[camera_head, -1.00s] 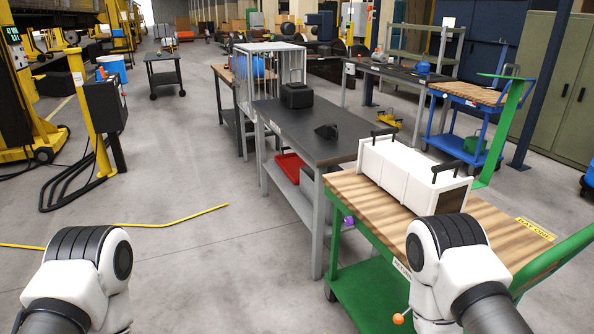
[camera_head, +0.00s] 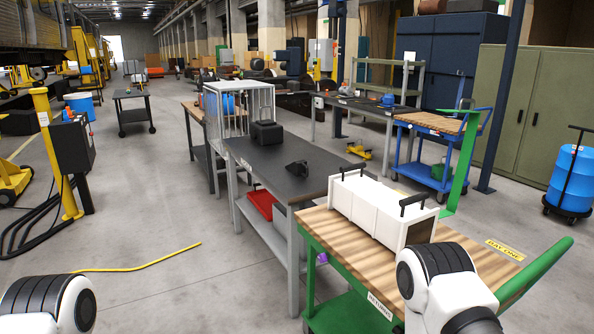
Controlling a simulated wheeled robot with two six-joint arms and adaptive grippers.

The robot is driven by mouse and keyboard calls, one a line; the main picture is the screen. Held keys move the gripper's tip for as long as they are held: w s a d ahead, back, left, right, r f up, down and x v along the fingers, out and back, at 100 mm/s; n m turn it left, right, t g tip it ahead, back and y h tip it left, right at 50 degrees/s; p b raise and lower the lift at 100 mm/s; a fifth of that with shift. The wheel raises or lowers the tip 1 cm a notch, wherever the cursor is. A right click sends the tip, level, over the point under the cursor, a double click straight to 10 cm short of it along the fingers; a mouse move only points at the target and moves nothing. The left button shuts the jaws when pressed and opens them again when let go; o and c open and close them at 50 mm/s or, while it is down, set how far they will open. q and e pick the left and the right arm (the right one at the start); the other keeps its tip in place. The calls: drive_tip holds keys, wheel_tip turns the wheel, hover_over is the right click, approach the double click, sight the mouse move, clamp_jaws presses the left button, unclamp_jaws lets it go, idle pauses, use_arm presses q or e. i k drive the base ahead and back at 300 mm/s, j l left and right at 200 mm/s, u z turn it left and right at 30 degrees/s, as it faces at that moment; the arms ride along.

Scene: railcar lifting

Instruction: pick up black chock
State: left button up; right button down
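A small black wedge-shaped piece, which looks like the black chock (camera_head: 297,168), lies on the dark top of a grey workbench (camera_head: 265,178), towards its right side. A larger black box-shaped item (camera_head: 266,133) stands farther back on the same bench. Only rounded white and black parts of my two arms show, at the bottom left and bottom right. Neither gripper is in view, and both are well short of the bench in what shows.
A green cart (camera_head: 360,289) with a wooden top stands right of the bench, carrying a long white box (camera_head: 380,207) with black handles. A yellow cable (camera_head: 150,262) lies on the floor at left. Open floor lies left of the bench. A blue drum (camera_head: 571,178) stands far right.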

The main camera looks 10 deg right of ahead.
sight(299, 168)
drive_tip(key=z, duration=0.45)
drive_tip(key=l+z, duration=0.1)
drive_tip(key=z, duration=0.75)
drive_tip(key=i+l+z, duration=0.1)
drive_tip(key=z, duration=0.75)
drive_tip(key=i+z, duration=0.1)
drive_tip(key=z, duration=0.35)
drive_tip(key=i+u, duration=0.1)
drive_tip(key=i, duration=0.65)
drive_tip(key=i+l, duration=0.1)
drive_tip(key=i, duration=0.65)
drive_tip(key=i+u, duration=0.15)
drive_tip(key=i, duration=0.55)
drive_tip(key=i+l, duration=0.2)
drive_tip(key=i, duration=0.55)
drive_tip(key=i+j+u, duration=0.15)
drive_tip(key=i+u, duration=0.65)
drive_tip(key=i+l+u, duration=0.15)
drive_tip(key=i+u, duration=0.25)
drive_tip(key=i+l+u, duration=0.25)
drive_tip(key=i+u, duration=0.15)
drive_tip(key=i+j+u, duration=0.4)
drive_tip(key=i, duration=0.25)
drive_tip(key=i+u, duration=0.4)
drive_tip(key=i, duration=0.3)
drive_tip(key=i+l+u, duration=0.2)
drive_tip(key=i+u, duration=0.25)
drive_tip(key=i, duration=0.2)
